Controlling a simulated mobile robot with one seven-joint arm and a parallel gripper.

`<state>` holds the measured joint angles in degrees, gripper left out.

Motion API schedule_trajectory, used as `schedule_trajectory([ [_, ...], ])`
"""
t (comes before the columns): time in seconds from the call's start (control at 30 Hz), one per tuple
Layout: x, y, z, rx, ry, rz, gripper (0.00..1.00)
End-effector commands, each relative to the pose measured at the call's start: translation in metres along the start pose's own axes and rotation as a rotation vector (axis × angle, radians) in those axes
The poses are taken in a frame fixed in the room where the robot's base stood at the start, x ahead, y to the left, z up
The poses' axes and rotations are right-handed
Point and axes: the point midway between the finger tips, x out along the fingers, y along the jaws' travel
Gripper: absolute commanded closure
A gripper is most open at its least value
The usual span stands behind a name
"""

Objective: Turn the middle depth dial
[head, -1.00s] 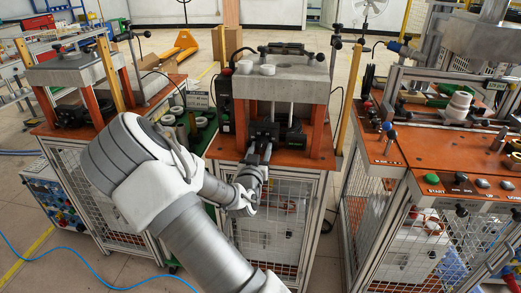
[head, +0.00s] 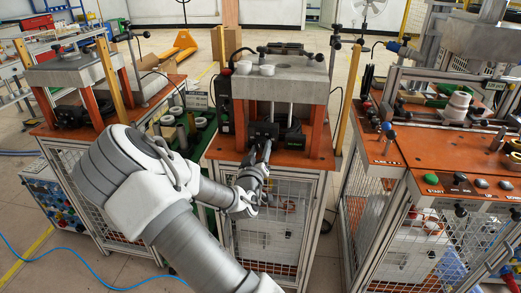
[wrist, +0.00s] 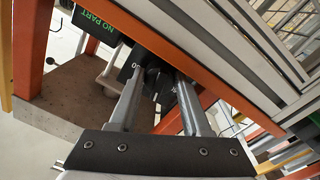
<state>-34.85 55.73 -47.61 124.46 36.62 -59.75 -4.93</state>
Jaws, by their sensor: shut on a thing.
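The middle machine has a grey top block (head: 290,85) on orange posts. Its black unit (head: 262,130) sits under the block, above the orange tabletop. My gripper (head: 267,147) reaches to the front of this unit. In the wrist view my gripper (wrist: 160,76) has its two grey fingers on either side of a small dark dial (wrist: 156,80), shut on it. A black box with green "NO PART" text (wrist: 103,18) is close by.
Orange posts (head: 318,130) stand on both sides of the dial area. The middle machine's orange tabletop (head: 225,148) is mostly bare at its front. Open floor lies at lower left.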

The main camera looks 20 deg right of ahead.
Motion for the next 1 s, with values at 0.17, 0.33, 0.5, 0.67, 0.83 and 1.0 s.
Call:
schedule_trajectory([
  [0.17, -0.001, 0.000, 0.001, 0.000, -0.002, -0.001, 1.00],
  [0.33, 0.000, 0.000, 0.001, 0.000, -0.002, -0.001, 0.38],
  [0.5, 0.000, 0.000, 0.001, 0.001, -0.001, 0.000, 0.22],
  [0.67, -0.001, 0.000, 0.000, 0.001, -0.001, -0.001, 0.22],
  [0.83, -0.013, -0.001, 0.000, 0.001, -0.003, -0.003, 0.22],
  [1.0, -0.047, -0.001, -0.001, 0.000, -0.003, -0.004, 0.22],
])
